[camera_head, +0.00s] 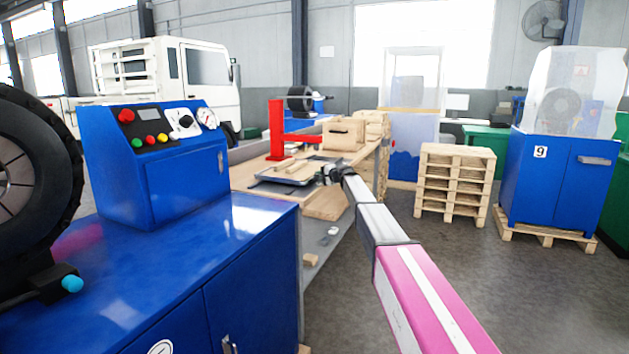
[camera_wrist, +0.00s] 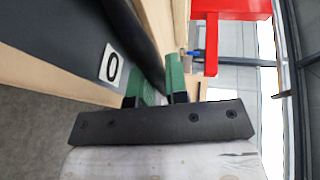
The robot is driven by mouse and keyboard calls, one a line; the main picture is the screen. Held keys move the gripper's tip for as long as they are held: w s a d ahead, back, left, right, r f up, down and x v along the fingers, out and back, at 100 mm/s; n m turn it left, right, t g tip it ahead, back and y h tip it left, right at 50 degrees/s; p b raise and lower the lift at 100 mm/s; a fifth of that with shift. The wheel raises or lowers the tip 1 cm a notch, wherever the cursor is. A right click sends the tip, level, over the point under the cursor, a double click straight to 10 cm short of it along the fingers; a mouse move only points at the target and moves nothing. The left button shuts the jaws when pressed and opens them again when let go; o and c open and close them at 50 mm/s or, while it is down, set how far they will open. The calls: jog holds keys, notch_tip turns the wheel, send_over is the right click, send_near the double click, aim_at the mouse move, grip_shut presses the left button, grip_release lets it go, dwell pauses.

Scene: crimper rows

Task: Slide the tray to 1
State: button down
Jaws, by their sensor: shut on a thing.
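The tray (camera_head: 285,174) is a shallow, dark-rimmed tray lying on the wooden bench (camera_head: 243,170). My gripper (camera_head: 330,174) reaches its near right side in the head view. In the wrist view, the green fingers of my gripper (camera_wrist: 155,86) are shut on the dark rounded edge of the tray (camera_wrist: 138,42). A white plate with a black 0 (camera_wrist: 111,64) shows on a dark grey surface left of the fingers. I cannot read a 1 in either view. My gripper and arm hide part of the tray's near side.
A red post with a side arm (camera_head: 277,130) stands on the bench behind the tray; its red part also shows in the wrist view (camera_wrist: 211,45). A wooden box (camera_head: 343,134) stands to its right. A blue machine cabinet (camera_head: 160,270) fills the near left. Stacked pallets (camera_head: 455,183) stand right.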

jog(key=w+d, duration=0.2)
jog(key=w, duration=0.4)
jog(key=w+d, duration=0.2)
jog(key=w, duration=0.4)
jog(key=w+d, duration=0.3)
jog(key=w, duration=0.3)
jog(key=shift+w, duration=0.25)
jog(key=c, duration=1.1)
grip_release()
jog(key=shift+c, duration=0.2)
jog(key=v, duration=1)
jog(key=shift+s+d, duration=0.2)
jog(key=shift+s, duration=0.05)
jog(key=shift+r, duration=0.1)
